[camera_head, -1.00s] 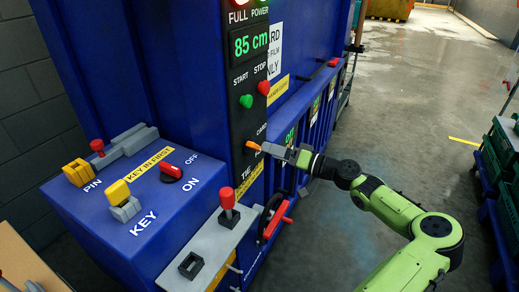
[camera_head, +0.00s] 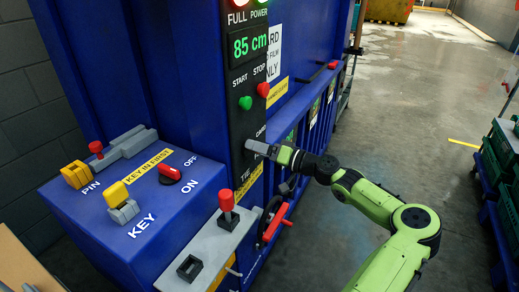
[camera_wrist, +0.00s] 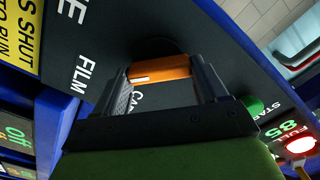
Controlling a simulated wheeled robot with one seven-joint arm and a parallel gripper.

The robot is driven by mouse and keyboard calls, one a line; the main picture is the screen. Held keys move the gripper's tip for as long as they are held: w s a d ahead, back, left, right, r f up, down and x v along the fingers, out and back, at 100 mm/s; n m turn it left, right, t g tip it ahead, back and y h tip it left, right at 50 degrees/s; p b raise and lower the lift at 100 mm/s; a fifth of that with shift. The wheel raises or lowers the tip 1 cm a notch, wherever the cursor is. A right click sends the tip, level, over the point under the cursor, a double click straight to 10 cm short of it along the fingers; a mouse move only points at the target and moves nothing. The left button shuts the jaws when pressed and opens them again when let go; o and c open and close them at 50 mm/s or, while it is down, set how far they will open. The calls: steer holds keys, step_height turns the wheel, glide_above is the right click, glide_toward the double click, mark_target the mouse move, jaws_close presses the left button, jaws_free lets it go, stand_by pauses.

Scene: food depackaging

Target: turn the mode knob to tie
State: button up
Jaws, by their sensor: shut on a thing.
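The mode knob is an orange bar (camera_wrist: 160,73) on the black control panel (camera_head: 243,120). In the wrist view it lies between the two fingers of my gripper (camera_wrist: 165,88), which are shut on it. The labels FILM and part of TIE show to the left of the knob, and a partly covered CA... label shows below it. In the head view my gripper (camera_head: 255,147) is against the panel and hides the knob, just below the CARD label. The knob's exact pointing direction is hard to tell.
The green start button (camera_head: 245,103) and red stop button (camera_head: 263,89) sit above my gripper. A red-handled lever (camera_head: 226,199) and a red-handled wheel (camera_head: 277,221) are below. Open floor lies to the right.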

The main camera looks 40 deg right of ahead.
steer(key=shift+m+p, duration=0.3)
steer(key=shift+p, duration=0.1)
steer(key=shift+f+m+p, duration=0.1)
steer(key=shift+m+p, duration=4.1)
steer(key=shift+p, duration=0.45)
steer(key=shift+f, duration=0.1)
steer(key=o, duration=1.1)
steer(key=shift+c, duration=0.2)
